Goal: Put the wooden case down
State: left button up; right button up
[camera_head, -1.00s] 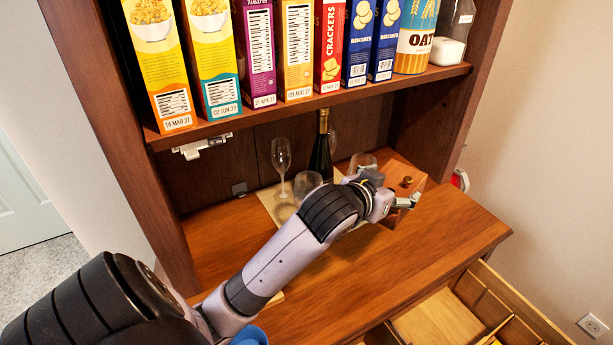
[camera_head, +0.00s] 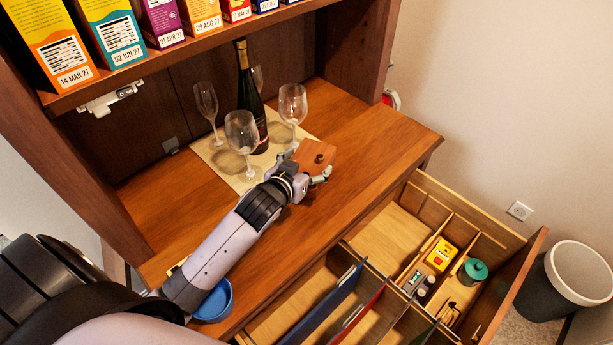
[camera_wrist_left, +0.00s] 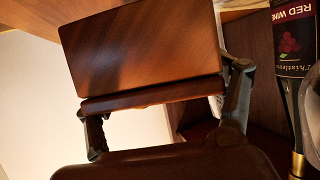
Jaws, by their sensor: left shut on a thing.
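The wooden case (camera_head: 318,153) is a reddish-brown box with a small dark round knob. It is at the right end of the counter in the head view, just right of the glasses. My left gripper (camera_head: 306,169) is shut on it, with a finger at either side. In the left wrist view the case's flat brown face (camera_wrist_left: 145,45) sits between the fingers (camera_wrist_left: 165,103). I cannot tell whether its underside touches the counter (camera_head: 355,165). My right gripper is not in view.
A dark wine bottle (camera_head: 247,95) and several glasses, one in front (camera_head: 242,140), stand on a beige mat (camera_head: 222,160) left of the case. A blue bowl (camera_head: 216,302) is near the counter's front edge. An open divided drawer (camera_head: 470,215) is below. Counter right of the case is clear.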

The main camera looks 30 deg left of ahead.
pick_arm(q)
jog(key=shift+f, duration=2)
jog(key=shift+f, duration=0.1)
jog(key=o, duration=1.5)
jog(key=shift+f, duration=0.15)
